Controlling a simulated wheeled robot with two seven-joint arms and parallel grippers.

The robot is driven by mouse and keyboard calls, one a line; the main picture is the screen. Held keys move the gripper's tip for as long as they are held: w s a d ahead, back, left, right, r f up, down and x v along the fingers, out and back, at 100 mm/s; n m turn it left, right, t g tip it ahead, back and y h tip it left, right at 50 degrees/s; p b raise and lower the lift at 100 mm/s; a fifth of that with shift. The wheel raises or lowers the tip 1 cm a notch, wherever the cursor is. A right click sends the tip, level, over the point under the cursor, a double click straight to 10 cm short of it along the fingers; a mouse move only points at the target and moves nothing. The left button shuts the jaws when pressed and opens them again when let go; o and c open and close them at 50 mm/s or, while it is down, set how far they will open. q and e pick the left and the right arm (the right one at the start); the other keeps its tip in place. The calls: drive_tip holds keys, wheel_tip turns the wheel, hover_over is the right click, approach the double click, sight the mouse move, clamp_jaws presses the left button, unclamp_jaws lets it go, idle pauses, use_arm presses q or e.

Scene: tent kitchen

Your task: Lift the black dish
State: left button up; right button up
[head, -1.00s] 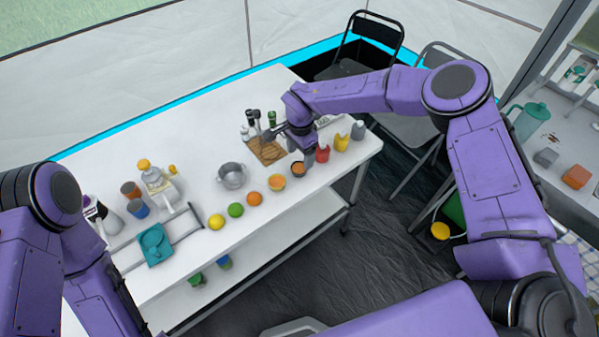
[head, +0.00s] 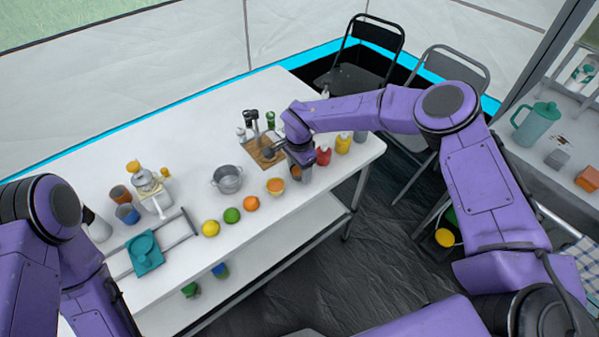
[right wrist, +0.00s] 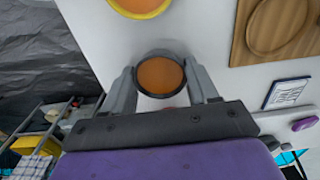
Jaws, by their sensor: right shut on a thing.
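The black dish (right wrist: 160,75) is a small round dark-rimmed bowl with orange-brown contents. In the right wrist view it sits between the two grey fingers of my right gripper (right wrist: 163,73), which is shut on it. In the head view my right gripper (head: 301,172) is at the table's front edge and hides most of the dish. I cannot tell whether the dish touches the table. My left arm shows at the left of the head view, but its gripper is out of view.
A yellow-rimmed bowl (head: 275,186) is just left of the dish. A wooden board (head: 266,156) lies behind.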

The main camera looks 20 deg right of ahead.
wheel_tip(320, 180, up, 9)
drive_tip(key=p, duration=0.6)
drive_tip(key=shift+f, duration=0.1)
